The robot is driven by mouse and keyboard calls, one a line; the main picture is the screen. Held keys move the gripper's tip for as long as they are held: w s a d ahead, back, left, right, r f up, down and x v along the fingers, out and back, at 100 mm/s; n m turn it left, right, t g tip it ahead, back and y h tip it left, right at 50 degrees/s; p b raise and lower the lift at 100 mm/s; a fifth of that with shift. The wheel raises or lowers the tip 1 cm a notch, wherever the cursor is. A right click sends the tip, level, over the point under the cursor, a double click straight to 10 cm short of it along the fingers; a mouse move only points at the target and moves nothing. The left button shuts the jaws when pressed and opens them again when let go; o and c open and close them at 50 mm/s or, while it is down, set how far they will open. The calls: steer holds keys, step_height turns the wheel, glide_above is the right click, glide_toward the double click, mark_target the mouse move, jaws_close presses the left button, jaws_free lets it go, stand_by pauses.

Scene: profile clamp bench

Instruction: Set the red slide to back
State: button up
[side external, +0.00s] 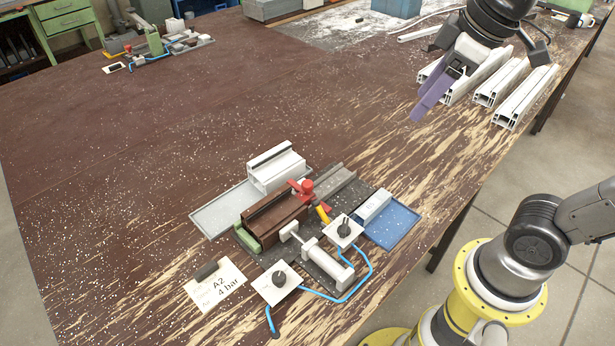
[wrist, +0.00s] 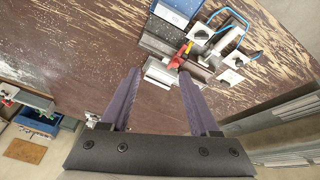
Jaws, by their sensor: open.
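The red slide (side external: 304,188) stands on the clamp fixture in the middle of the bench, beside a brown profile (side external: 272,222). A smaller red piece and a yellow piece sit close to it. In the wrist view the red slide (wrist: 180,57) shows beyond my fingertips, a little right of centre. Its exact setting is too small to tell. My gripper (side external: 424,106) is in the air at the upper right of the side view, well away from the fixture. Its purple fingers are apart and empty, as the wrist view of my gripper (wrist: 161,77) also shows.
Two white plates with black knobs (side external: 343,229) (side external: 279,281), a white cylinder (side external: 329,268) and blue hoses crowd the fixture's front. A blue tray (side external: 403,226) and a grey tray (side external: 208,217) flank it. White profiles (side external: 525,97) lie near my gripper.

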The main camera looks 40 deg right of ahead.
steer(key=w+a+f+n+g, duration=0.1)
steer(key=w+a+n+g, duration=0.3)
steer(key=w, duration=0.7)
glide_above(308, 183)
step_height(308, 183, down, 9)
step_height(308, 183, down, 13)
steer(key=shift+r, duration=0.15)
steer(key=shift+c, duration=0.2)
jaws_close()
stand_by(0.6)
